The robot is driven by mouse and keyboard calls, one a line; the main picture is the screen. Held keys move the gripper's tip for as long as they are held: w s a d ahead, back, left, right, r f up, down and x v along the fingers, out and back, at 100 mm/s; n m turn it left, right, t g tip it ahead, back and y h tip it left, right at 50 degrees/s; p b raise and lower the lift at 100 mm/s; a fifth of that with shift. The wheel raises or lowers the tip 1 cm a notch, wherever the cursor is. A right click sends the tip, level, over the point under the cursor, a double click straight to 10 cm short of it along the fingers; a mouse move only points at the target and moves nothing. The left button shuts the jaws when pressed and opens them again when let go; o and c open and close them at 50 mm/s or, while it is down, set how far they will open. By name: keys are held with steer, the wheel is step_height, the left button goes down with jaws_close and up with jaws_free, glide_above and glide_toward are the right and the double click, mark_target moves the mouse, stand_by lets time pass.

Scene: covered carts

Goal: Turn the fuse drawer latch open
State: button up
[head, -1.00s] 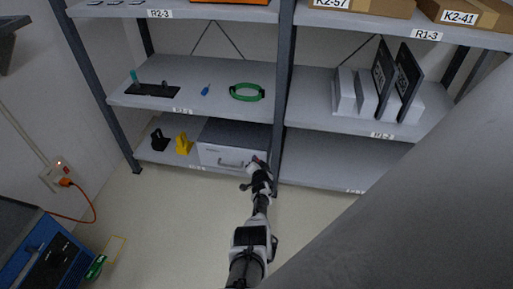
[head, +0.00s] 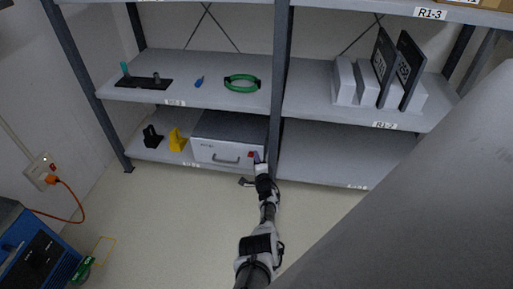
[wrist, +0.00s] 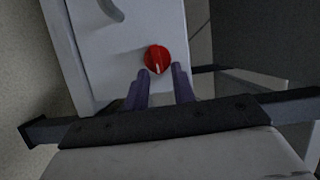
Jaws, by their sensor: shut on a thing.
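The fuse drawer is a grey box with a white front (head: 222,152) and a bar handle, on the lowest shelf. Its latch is a round red knob (head: 250,154) at the right of the front. In the wrist view the red latch (wrist: 156,59) has a pale mark on its lower part. My gripper (head: 258,157) is at the right end of the drawer front, beside the latch. In the wrist view its two purple fingers (wrist: 162,75) stand apart at the knob's lower edge, one on either side. The exact contact is hard to see.
A dark upright post (head: 276,110) stands just right of the drawer. A yellow object (head: 177,139) and a black object (head: 152,136) stand left of it. A green ring (head: 242,84) lies on the shelf above. The lower right shelf (head: 330,160) is bare.

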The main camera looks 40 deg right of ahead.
steer(key=shift+w+r+m, duration=0.15)
steer(key=shift+m, duration=0.15)
stand_by(0.4)
steer(key=o, duration=0.7)
steer(key=shift+d, duration=0.1)
steer(key=shift+o, duration=0.2)
steer(key=shift+f, duration=0.2)
